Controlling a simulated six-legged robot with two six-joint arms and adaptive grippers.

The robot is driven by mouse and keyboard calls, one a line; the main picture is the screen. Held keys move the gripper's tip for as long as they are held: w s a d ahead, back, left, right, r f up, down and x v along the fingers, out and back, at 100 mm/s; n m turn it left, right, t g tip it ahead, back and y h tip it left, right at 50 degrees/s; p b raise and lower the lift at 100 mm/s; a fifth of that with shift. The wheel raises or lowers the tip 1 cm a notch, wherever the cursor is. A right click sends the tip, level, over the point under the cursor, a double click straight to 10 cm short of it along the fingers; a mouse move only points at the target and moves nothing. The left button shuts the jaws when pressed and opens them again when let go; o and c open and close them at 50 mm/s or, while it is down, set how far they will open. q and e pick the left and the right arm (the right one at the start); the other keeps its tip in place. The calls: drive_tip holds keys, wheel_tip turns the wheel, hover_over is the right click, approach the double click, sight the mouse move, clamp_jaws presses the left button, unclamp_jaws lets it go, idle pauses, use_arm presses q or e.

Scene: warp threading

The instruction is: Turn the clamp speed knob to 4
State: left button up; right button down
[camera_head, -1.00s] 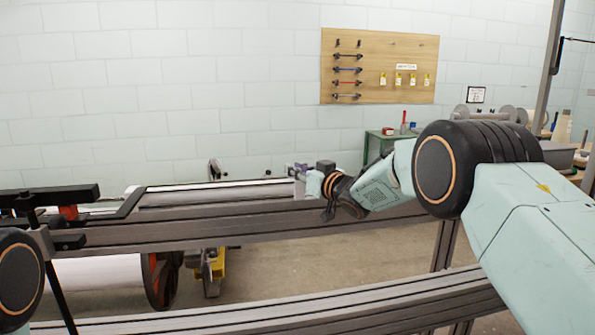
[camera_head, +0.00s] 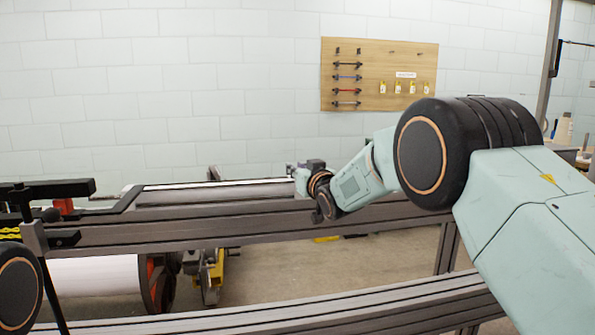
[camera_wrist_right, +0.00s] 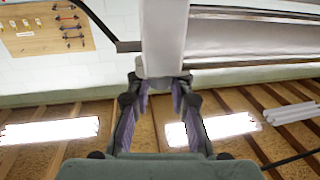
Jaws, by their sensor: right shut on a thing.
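My right gripper (camera_wrist_right: 159,88) is at the end of a pale grey housing (camera_wrist_right: 163,35) in the right wrist view, one dark finger on each side of its lower end. It is shut on a small part there, which I take to be the clamp speed knob. The knob's face, pointer and numbers are hidden, so its setting cannot be read. In the head view my right gripper (camera_head: 302,180) is small, at the right end of the machine's long beam, partly covered by my wrist. My left gripper is not in view.
The dark metal frame (camera_head: 230,228) of the machine crosses the head view, with a white roll (camera_head: 95,277) below. A black bracket (camera_head: 50,190) stands at the left. A wooden tool board (camera_head: 380,75) hangs on the wall. The floor behind the frame is partly clear.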

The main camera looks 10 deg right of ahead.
drive_tip(key=c, duration=1.2)
unclamp_jaws()
drive_tip(key=shift+s+d, duration=0.35)
drive_tip(key=shift+s, duration=1.6)
drive_tip(key=shift+s+d, duration=0.35)
drive_tip(key=shift+s, duration=1.65)
drive_tip(key=shift+s+d, duration=0.35)
drive_tip(key=shift+s, duration=1.6)
drive_tip(key=s+d+f+m+g+h, duration=0.1)
drive_tip(key=s+f+g, duration=0.2)
drive_tip(key=s+f, duration=0.55)
drive_tip(key=s+d+f+g+h, duration=0.1)
drive_tip(key=s+f+g, duration=0.3)
drive_tip(key=f, duration=0.8)
drive_tip(key=s+d+f+m+g+h, duration=0.1)
drive_tip(key=s+f+g, duration=0.1)
drive_tip(key=s+f, duration=0.65)
drive_tip(key=s+f+g, duration=0.3)
drive_tip(key=s+f, duration=0.2)
drive_tip(key=s, duration=0.5)
drive_tip(key=s+f+g, duration=0.3)
drive_tip(key=s+f, duration=0.2)
drive_tip(key=s, duration=0.5)
drive_tip(key=s+d+f+g, duration=0.1)
drive_tip(key=s+f+g, duration=0.1)
drive_tip(key=s+f, duration=0.4)
drive_tip(key=shift+s+g, duration=0.4)
drive_tip(key=shift+s, duration=2.05)
